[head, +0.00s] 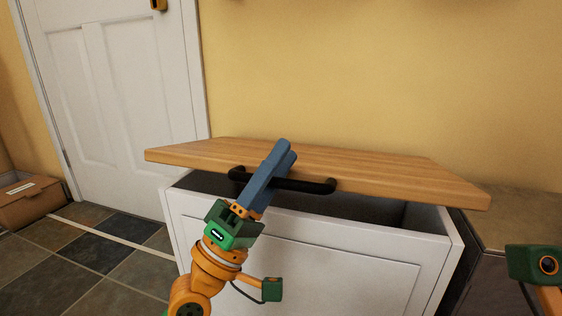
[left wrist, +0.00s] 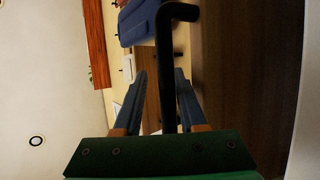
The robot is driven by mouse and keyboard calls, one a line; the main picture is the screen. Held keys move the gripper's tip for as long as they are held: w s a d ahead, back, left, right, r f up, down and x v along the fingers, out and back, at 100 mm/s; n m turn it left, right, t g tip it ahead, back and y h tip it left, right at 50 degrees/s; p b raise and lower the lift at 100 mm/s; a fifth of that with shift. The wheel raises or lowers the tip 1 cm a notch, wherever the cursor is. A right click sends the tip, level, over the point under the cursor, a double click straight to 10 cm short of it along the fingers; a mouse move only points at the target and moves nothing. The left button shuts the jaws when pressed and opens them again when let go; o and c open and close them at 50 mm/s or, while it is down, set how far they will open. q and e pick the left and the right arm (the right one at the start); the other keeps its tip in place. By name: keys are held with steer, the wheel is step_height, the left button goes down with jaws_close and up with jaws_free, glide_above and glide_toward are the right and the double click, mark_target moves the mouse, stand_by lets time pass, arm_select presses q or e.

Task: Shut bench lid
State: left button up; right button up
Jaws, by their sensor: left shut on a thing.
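The bench (head: 300,265) is a white box with a wooden lid (head: 390,168). The lid is partly raised, with a dark gap between its front edge and the box rim. A black bar handle (head: 312,186) sits on the lid's front edge. My left gripper (head: 282,153) is shut on this handle, its blue fingers crossing it left of its middle. In the left wrist view the handle (left wrist: 166,60) passes between the two fingers (left wrist: 160,74). My right gripper's fingers are not in view; only a green and orange part of that arm shows at the lower right.
A white door (head: 115,85) stands at the left by a yellow wall. A brown box (head: 28,203) lies on the tiled floor at the far left. A grey-brown block (head: 515,215) stands close to the bench's right side. The floor left of the bench is clear.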

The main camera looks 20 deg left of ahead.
arm_select(q)
steer(key=b+v, duration=0.1)
steer(key=v, duration=0.2)
steer(key=b+v, duration=0.1)
steer(key=v, duration=0.2)
steer(key=shift+w+f, duration=0.1)
steer(key=shift+f, duration=0.3)
steer(key=shift+a+r, duration=0.15)
steer(key=s+a+f+b, duration=0.2)
steer(key=a+f+b, duration=0.1)
steer(key=f, duration=0.4)
steer(key=shift+s+f+b, duration=0.2)
steer(key=shift+s+b, duration=0.15)
steer(key=shift+b, duration=0.25)
